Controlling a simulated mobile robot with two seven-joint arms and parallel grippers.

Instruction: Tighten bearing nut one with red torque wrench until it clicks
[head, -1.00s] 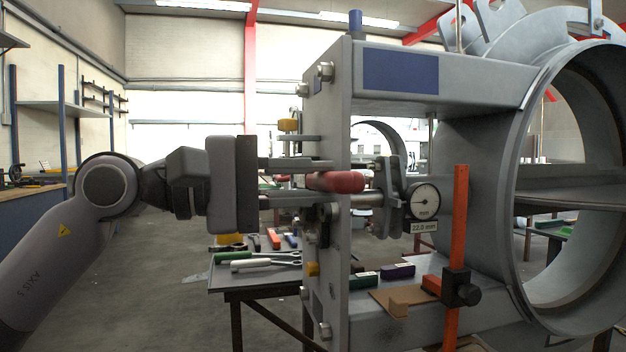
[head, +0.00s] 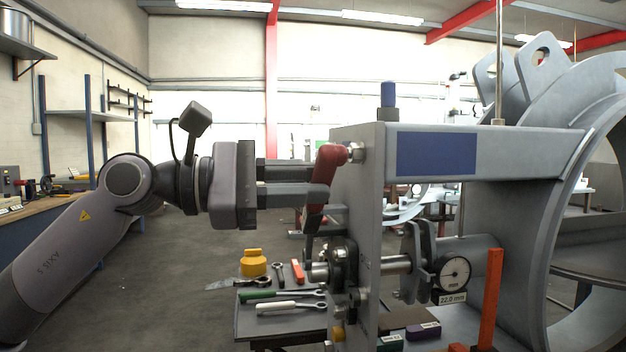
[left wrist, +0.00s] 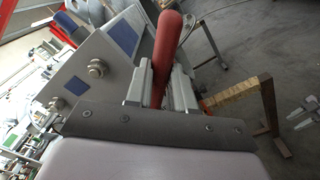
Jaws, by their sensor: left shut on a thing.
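The red torque wrench (head: 318,190) stands steeply tilted beside the near edge of the grey steel plate. Its dark lower end reaches down to the dark bearing housing (head: 340,262) around the shaft. My left gripper (head: 325,180) is shut on the red handle, coming from the left. In the left wrist view the red handle (left wrist: 167,40) sticks up between the fingers of the left gripper (left wrist: 160,85). I cannot tell which nut is bearing nut one, nor whether the wrench sits on it. My right gripper is not in view.
A plate bolt (head: 356,152) is close to the handle's top. A dial gauge (head: 453,272) labelled 22.0 mm stands right of the shaft, near an orange upright bar (head: 490,300). A low tool table (head: 250,325) holds several tools and a yellow object (head: 253,263).

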